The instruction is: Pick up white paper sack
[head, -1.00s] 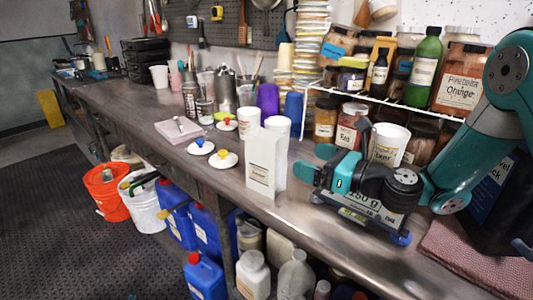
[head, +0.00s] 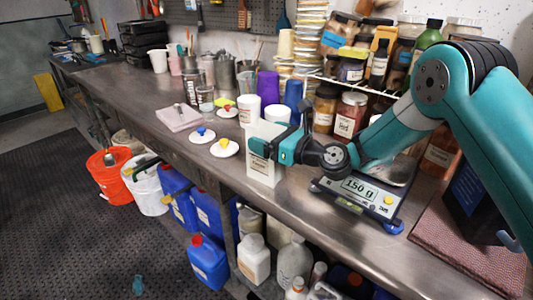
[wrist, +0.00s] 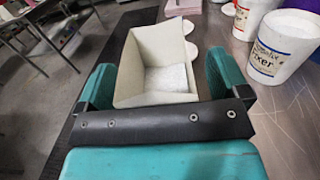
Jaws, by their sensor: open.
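The white paper sack (head: 264,168) stands upright on the metal bench near its front edge, with a label on its front. In the wrist view the sack (wrist: 128,83) is open at the top, with white powder inside. My gripper (head: 274,146) is at the upper part of the sack. In the wrist view my gripper's teal fingers (wrist: 156,78) are spread apart, one on each side of the sack. I cannot tell whether either finger touches it.
A scale (head: 358,193) reading 150 g sits to the right. White tubs (head: 248,107), a purple cup (head: 268,87) and a blue cup (head: 293,93) stand behind the sack. Small white lids (head: 224,147) lie to its left. The bench's front edge is close.

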